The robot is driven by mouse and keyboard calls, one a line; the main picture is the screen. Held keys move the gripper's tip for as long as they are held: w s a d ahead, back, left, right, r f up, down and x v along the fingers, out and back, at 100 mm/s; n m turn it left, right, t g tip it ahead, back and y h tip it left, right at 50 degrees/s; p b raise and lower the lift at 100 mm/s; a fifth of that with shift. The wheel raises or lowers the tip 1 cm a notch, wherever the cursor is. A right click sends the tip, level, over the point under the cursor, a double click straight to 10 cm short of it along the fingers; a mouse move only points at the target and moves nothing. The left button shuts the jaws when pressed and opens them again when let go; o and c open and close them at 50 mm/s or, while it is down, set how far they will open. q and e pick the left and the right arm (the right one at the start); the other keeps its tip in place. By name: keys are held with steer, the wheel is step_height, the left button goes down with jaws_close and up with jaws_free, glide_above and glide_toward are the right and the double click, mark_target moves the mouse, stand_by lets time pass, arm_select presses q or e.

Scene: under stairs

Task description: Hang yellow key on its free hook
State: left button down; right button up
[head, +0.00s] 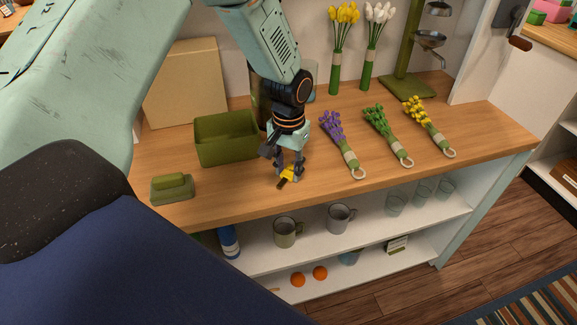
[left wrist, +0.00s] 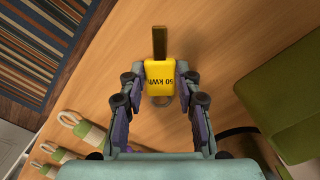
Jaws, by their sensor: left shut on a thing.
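The yellow key (head: 287,173) is low over the front part of the wooden counter, and I cannot tell if it touches the wood. I cannot make out a key hook in either view. My right gripper is out of view.
A green bin (head: 226,138) stands left of my left gripper, with a green block-shaped item (head: 172,187) nearer the front edge. Purple (head: 340,140), green (head: 385,134) and yellow (head: 427,125) flower bunches lie to the right. The counter (head: 480,145) is clear at its right end.

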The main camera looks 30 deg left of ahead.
mark_target(289, 173)
arm_select(q)
steer(key=c, duration=1.1)
jaws_free()
steer(key=shift+c, duration=0.2)
steer(key=shift+o, duration=0.9)
steer(key=shift+r, duration=0.1)
step_height(289, 173, up, 12)
steer(key=shift+p, duration=0.3)
